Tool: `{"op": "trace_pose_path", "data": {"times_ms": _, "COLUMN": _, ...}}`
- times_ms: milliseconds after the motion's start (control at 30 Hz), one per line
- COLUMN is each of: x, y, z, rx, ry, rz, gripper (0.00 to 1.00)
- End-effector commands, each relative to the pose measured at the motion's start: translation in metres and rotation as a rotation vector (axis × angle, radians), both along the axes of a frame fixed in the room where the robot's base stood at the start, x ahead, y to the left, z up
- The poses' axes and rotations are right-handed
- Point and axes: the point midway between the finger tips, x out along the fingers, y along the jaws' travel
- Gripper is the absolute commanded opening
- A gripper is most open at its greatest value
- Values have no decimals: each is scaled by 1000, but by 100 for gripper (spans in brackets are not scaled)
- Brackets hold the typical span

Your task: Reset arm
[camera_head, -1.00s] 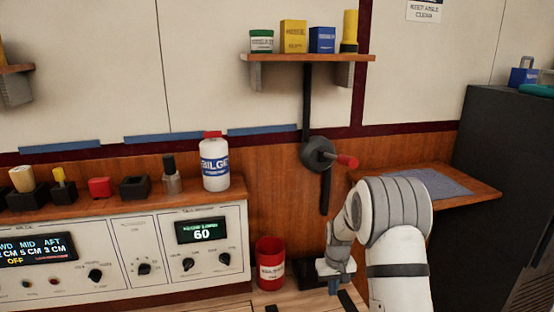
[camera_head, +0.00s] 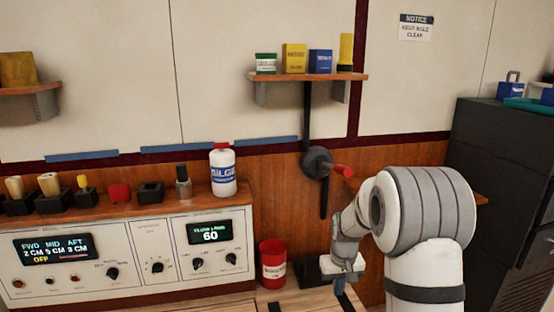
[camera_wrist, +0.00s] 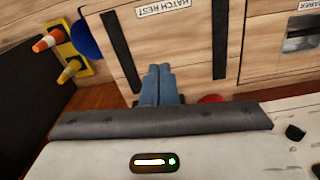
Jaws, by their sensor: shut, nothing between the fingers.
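My arm stands at the lower right of the head view, folded, with its white wrist pointing down. My gripper (camera_head: 341,286) hangs above the wooden bench top (camera_head: 300,301), near a dark block (camera_head: 308,272). In the wrist view my gripper (camera_wrist: 158,70) shows its two blue-grey fingers pressed together with nothing between them. They lie in front of a pale wooden panel marked "HATCH REST" (camera_wrist: 163,8).
A red can (camera_head: 272,264) stands left of my gripper. A crank with a red handle (camera_head: 342,170) sticks out from the wall behind. A control panel (camera_head: 125,266) is at left. A dark cabinet (camera_head: 490,170) is at right. Orange and yellow cones (camera_wrist: 50,38) show in the wrist view.

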Motion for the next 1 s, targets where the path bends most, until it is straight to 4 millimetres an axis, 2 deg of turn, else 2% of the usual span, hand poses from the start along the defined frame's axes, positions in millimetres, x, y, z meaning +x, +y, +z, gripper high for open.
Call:
{"op": "trace_pose_path", "data": {"times_ms": 33, "x": -7, "y": 1, "z": 26, "rx": 0, "ry": -10, "rz": -2, "gripper": 0}}
{"op": "trace_pose_path", "data": {"times_ms": 167, "x": -34, "y": 4, "z": 82, "rx": 0, "ry": -33, "rz": -14, "gripper": 0}}
{"op": "trace_pose_path", "data": {"times_ms": 300, "x": -77, "y": 8, "z": 155, "rx": 1, "ry": -64, "rz": -29, "gripper": 0}}
{"op": "trace_pose_path", "data": {"times_ms": 500, "x": -146, "y": 13, "z": 239, "rx": 3, "ry": -108, "rz": -52, "gripper": 0}}
{"op": "trace_pose_path", "data": {"times_ms": 600, "x": -182, "y": 15, "z": 274, "rx": 5, "ry": -128, "rz": -65, "gripper": 0}}
{"op": "trace_pose_path", "data": {"times_ms": 700, "x": -215, "y": 17, "z": 301, "rx": 7, "ry": -149, "rz": -76, "gripper": 0}}
{"op": "trace_pose_path", "data": {"times_ms": 800, "x": -241, "y": 18, "z": 318, "rx": 9, "ry": -165, "rz": -85, "gripper": 0}}
{"op": "trace_pose_path", "data": {"times_ms": 900, "x": -260, "y": 18, "z": 327, "rx": 11, "ry": -175, "rz": -91, "gripper": 0}}
{"op": "trace_pose_path", "data": {"times_ms": 1000, "x": -270, "y": 20, "z": 330, "rx": 12, "ry": -180, "rz": -94, "gripper": 0}}
